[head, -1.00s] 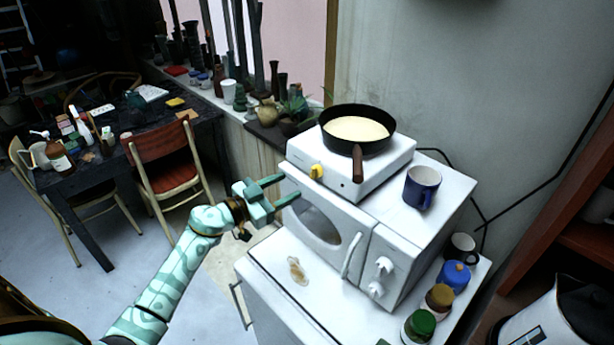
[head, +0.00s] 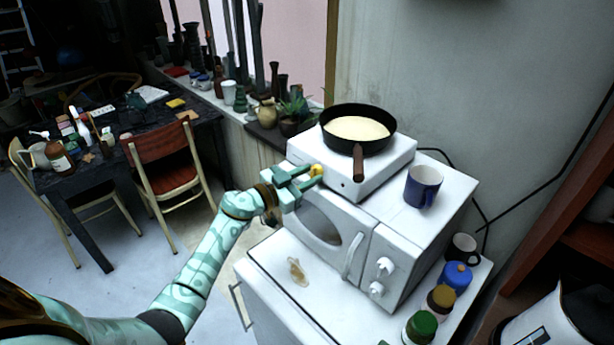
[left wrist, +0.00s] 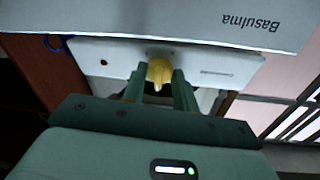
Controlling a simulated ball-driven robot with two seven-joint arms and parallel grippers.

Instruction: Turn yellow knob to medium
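The yellow knob (head: 317,170) is on the front of the white hot plate (head: 376,178), near its left end. My left gripper (head: 314,175) is at the knob, with one finger on either side. In the left wrist view the yellow knob (left wrist: 159,72) shows between the two green fingertips of my left gripper (left wrist: 159,85). The fingers stand apart, and any gap to the knob is too small to tell. The knob's pointer setting cannot be read. My right gripper is not in view.
A black pan (head: 340,143) with a pale pancake sits on the hot plate, its handle toward the front. A blue mug (head: 423,187) stands to the right on the white microwave (head: 405,243). Several jars stand right of the microwave. A chair (head: 168,160) stands left.

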